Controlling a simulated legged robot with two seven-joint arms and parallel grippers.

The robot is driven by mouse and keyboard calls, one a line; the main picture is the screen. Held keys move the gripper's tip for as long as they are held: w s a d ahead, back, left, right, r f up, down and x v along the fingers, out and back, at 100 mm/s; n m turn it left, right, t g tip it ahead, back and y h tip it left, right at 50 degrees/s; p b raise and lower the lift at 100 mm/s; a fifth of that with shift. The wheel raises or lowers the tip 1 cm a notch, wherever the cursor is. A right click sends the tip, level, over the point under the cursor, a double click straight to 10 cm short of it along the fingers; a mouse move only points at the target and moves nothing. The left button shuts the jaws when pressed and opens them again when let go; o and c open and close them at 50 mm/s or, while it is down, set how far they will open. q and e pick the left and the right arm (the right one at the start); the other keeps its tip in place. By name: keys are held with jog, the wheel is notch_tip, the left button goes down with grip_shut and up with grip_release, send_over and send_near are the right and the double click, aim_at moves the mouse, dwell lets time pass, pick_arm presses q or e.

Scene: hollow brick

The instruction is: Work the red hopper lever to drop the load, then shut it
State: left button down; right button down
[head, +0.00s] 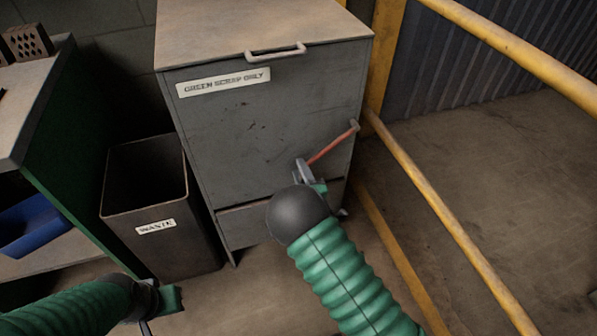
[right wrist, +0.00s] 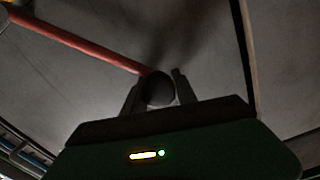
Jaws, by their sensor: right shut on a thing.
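The grey hopper (head: 260,115) stands ahead with a lid handle (head: 275,51) and a label reading "GREEN SCRAP ONLY". Its red lever (head: 333,144) slants down and left from a pivot at the front's right side. In the right wrist view the lever (right wrist: 80,40) ends in a dark round knob (right wrist: 158,88). My right gripper (head: 303,172) is shut on this knob, one finger on each side; it also shows in the right wrist view (right wrist: 157,93). My left gripper (head: 160,304) is low at the left, away from the hopper, its jaws unclear.
A dark bin (head: 150,190) labelled "WASTE" stands left of the hopper. Further left is a green-sided bench (head: 62,125) with a blue tray (head: 32,225) below and a hollow brick (head: 28,40) on top. Yellow rails (head: 440,205) run along the right.

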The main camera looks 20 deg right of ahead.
jog(key=shift+w+d+r, duration=0.15)
jog(key=shift+d+r, duration=0.3)
jog(key=c, duration=1.1)
grip_release()
jog(key=shift+o, duration=0.5)
jog(key=shift+f, duration=0.2)
jog(key=shift+a, duration=0.1)
jog(key=shift+s, duration=0.35)
jog(key=s, duration=1.6)
jog(key=shift+d, duration=0.3)
jog(key=shift+s+f, duration=0.1)
